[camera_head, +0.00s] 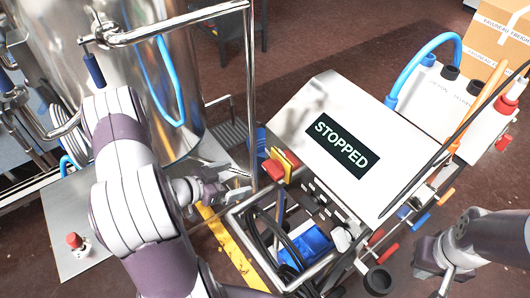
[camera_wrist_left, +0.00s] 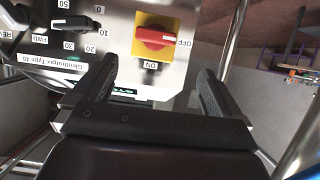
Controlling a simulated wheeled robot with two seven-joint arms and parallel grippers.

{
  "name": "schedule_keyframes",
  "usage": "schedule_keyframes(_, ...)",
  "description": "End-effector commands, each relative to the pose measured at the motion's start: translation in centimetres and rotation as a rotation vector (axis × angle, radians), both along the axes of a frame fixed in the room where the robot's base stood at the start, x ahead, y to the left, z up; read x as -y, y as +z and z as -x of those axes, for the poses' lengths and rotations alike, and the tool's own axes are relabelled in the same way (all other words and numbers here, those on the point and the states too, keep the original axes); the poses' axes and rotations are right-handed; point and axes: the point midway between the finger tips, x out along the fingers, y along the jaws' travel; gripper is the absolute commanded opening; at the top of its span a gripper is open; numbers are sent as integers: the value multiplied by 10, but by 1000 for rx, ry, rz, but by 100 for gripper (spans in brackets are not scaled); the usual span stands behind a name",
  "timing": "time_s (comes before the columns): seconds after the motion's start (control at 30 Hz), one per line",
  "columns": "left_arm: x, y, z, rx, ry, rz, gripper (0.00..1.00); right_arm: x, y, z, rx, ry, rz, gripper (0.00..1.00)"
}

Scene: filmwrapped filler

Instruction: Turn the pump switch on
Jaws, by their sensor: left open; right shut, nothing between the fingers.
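The pump switch (camera_head: 274,169) is a red rotary knob on a yellow plate, on the left side of the silver control box (camera_head: 310,110). The box's screen reads STOPPED. In the left wrist view the red knob (camera_wrist_left: 155,37) shows up close, its white mark pointing right toward the OFF label; the ON label is below it. My left gripper (camera_head: 240,182) is open and just left of the switch. In the wrist view its fingers (camera_wrist_left: 157,85) are spread, with the knob beyond them and nothing between them. My right gripper (camera_head: 440,282) is shut and empty at lower right.
A black selector knob (camera_wrist_left: 75,24) with a numbered scale sits beside the switch. A thin metal post (camera_head: 250,100) stands close to my left gripper. A steel tank (camera_head: 120,70) is at left. Hoses and a blue pump part (camera_head: 305,246) lie below the box. A cardboard carton (camera_head: 497,40) is at upper right.

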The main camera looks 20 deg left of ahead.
Motion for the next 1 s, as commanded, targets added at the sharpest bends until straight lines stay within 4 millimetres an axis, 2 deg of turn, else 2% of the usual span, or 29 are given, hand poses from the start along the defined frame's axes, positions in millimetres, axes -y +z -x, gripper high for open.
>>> schedule_keyframes(0.17,12,-7,-15,8,-11,9,100,0,1,0,0,0,0,0)
schedule_keyframes(0.4,42,-31,-66,7,-11,6,100,0,4,0,0,0,0,0)
schedule_keyframes(0.6,56,-43,-91,7,-8,6,100,0,6,0,0,0,0,0)
schedule_keyframes(0.73,60,-46,-98,8,-6,5,100,0,6,0,0,0,0,0)
schedule_keyframes(1.0,60,-47,-100,6,-5,5,100,0,6,0,0,0,0,0)
